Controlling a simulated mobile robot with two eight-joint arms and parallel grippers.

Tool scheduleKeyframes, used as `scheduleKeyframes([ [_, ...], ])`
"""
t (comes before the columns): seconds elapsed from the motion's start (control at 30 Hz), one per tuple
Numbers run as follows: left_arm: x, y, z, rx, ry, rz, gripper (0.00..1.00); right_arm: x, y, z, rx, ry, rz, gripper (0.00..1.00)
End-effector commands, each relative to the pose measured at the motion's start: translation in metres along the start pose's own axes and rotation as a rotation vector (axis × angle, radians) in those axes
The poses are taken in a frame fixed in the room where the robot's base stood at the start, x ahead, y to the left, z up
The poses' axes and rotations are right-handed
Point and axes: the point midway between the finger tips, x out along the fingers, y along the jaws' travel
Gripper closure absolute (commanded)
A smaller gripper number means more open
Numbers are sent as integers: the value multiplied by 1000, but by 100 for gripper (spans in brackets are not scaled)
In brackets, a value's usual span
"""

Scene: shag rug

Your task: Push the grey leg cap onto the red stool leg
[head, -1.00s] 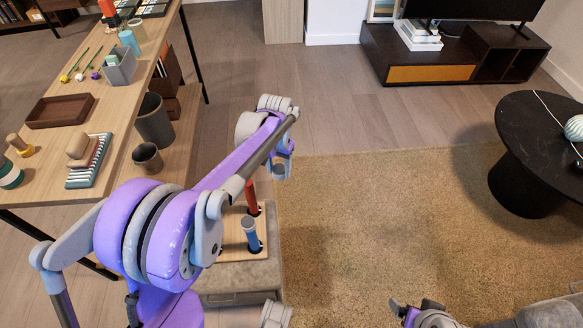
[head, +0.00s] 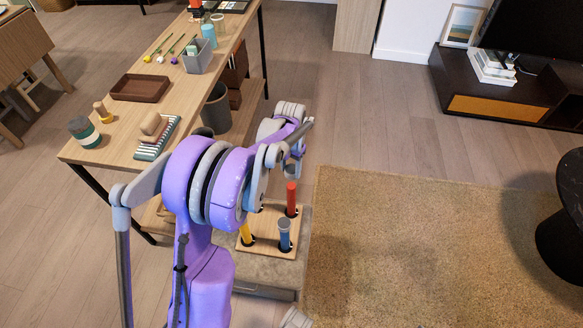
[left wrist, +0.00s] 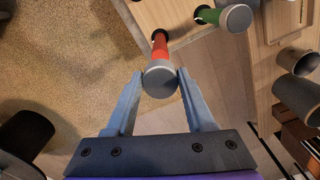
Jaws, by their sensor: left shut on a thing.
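The red stool leg (head: 292,198) stands upright in the wooden stool board (head: 266,243). In the left wrist view the red leg (left wrist: 160,44) runs up behind the grey leg cap (left wrist: 160,82). My left gripper (left wrist: 160,76) is shut on the cap, one finger on each side. In the head view my left gripper (head: 292,165) is just above the red leg's top, partly hidden by my own arm. I cannot tell whether the cap touches the leg. My right gripper is out of view.
A blue leg (head: 284,238) and a yellow leg (head: 245,234) stand close by in the board. A green leg (left wrist: 207,16) with a grey cap (left wrist: 236,17) shows in the left wrist view. A long table (head: 190,90) stands left; the rug (head: 400,250) is clear.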

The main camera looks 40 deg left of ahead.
Motion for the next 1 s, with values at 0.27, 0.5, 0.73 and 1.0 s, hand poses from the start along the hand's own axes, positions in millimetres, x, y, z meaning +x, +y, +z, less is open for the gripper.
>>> scheduleKeyframes([
  [0.27, 10, 0, 0, 0, 0, 0, 97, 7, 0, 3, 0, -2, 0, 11],
  [0.5, 24, 0, 0, 0, 0, 0, 97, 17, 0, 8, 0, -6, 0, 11],
  [0.73, 38, 0, 0, 0, 0, 0, 97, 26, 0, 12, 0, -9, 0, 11],
  [1.0, 54, 0, 0, 0, 0, 0, 97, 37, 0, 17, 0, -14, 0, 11],
])
